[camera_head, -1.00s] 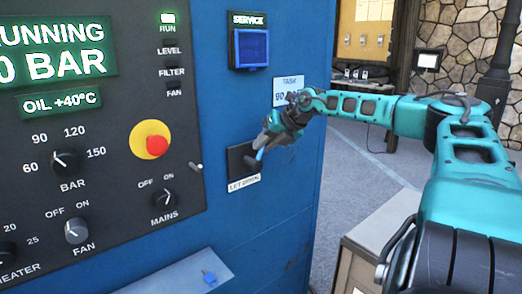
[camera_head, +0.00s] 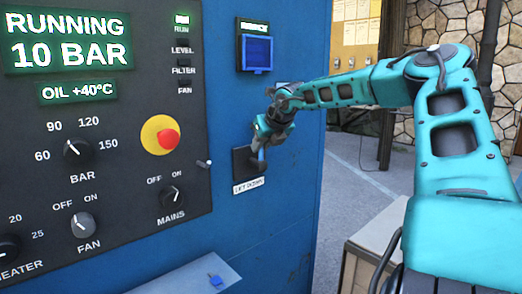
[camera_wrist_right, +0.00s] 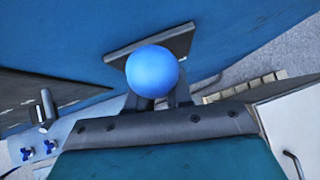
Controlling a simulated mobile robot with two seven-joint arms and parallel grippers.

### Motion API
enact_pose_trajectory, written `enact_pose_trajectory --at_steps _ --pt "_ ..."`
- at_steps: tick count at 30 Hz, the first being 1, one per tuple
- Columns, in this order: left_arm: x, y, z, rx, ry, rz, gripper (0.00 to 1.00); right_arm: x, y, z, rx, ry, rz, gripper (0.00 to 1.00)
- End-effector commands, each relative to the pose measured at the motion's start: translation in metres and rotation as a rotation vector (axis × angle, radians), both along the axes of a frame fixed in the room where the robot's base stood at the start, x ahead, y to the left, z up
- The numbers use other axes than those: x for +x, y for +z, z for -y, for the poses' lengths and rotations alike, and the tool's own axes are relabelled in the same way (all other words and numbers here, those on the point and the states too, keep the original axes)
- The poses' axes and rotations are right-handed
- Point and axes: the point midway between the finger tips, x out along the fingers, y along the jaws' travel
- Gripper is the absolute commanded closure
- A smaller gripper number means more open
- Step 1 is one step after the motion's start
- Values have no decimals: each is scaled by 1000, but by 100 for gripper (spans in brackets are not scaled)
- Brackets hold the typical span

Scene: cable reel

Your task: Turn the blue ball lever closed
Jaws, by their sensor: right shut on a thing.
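The blue ball (camera_wrist_right: 155,72) of the lever fills the middle of the right wrist view, in front of a dark plate on the blue cabinet. My right gripper (camera_head: 261,140) is at the lever in the head view, shut on its ball end. Its dark fingers (camera_wrist_right: 172,98) show just behind the ball in the wrist view. The lever's dark mounting plate (camera_head: 243,168) sits above a "LET DOWN" label (camera_head: 248,186). My gripper hides most of the lever in the head view, so its exact angle is unclear. My left gripper is not in view.
Left of the lever is a black control panel (camera_head: 110,190) with knobs and a red stop button (camera_head: 168,139). Its display reads "RUNNING 10 BAR". A small shelf (camera_head: 178,276) juts out below. A pale box (camera_head: 370,245) stands on the floor at right.

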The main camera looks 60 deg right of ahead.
Motion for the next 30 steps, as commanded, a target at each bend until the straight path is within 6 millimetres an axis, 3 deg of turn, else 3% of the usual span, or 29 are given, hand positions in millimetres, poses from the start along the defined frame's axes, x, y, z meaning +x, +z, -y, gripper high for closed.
enact_pose_trajectory --at_steps 1,12,13,18,30 --pt "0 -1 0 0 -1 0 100 4 12 2 -22 3 26 100" --pt "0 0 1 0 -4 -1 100 4 14 2 -26 4 25 100" --pt "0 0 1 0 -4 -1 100 4 14 2 -26 4 25 79" --pt "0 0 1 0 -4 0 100 4 13 2 -25 4 25 62" --pt "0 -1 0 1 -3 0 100 1 9 0 -16 4 16 61"
